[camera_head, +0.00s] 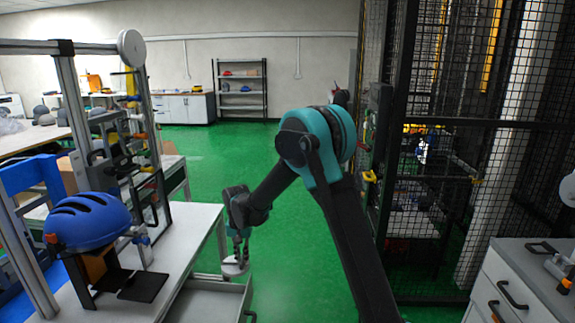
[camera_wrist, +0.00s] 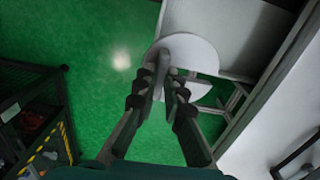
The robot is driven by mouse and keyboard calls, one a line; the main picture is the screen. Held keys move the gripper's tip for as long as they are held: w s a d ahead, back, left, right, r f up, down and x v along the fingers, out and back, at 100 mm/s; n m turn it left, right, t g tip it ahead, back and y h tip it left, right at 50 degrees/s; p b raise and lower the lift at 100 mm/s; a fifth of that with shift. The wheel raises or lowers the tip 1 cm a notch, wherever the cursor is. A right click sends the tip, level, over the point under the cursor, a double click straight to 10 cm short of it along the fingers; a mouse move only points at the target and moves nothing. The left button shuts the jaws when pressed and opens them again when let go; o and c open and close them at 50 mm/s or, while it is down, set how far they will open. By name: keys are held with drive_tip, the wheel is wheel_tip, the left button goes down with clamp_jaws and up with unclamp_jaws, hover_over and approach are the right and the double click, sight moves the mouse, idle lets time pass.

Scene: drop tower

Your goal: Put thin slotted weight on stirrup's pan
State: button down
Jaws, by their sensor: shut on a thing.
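The thin slotted weight, a pale round disc (camera_head: 234,269), hangs below my gripper (camera_head: 238,246) in the head view. In the wrist view the disc (camera_wrist: 205,54) is gripped at one side between the fingertips of my gripper (camera_wrist: 166,82). A grey upright part shows at the fingertips and covers some of the disc. The disc is over or beside the open drawer (camera_head: 207,302) of the white bench; I cannot tell its height above it. I cannot make out the stirrup or its pan for certain in either view.
A blue helmet (camera_head: 88,220) sits on a rig on the white bench (camera_head: 196,232) at left. A black mesh cage (camera_head: 440,170) stands at right, with a white drawer cabinet (camera_head: 505,300) in front. Green floor (camera_head: 290,290) lies open between.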

drive_tip(key=w+d+f, duration=0.1)
drive_tip(key=d+f, duration=0.1)
drive_tip(key=d, duration=1.6)
drive_tip(key=w+d+f, duration=0.1)
drive_tip(key=d+f, duration=0.2)
drive_tip(key=d, duration=1.5)
drive_tip(key=shift+d+n, duration=0.25)
drive_tip(key=shift+n, duration=0.15)
drive_tip(key=shift+a, duration=0.1)
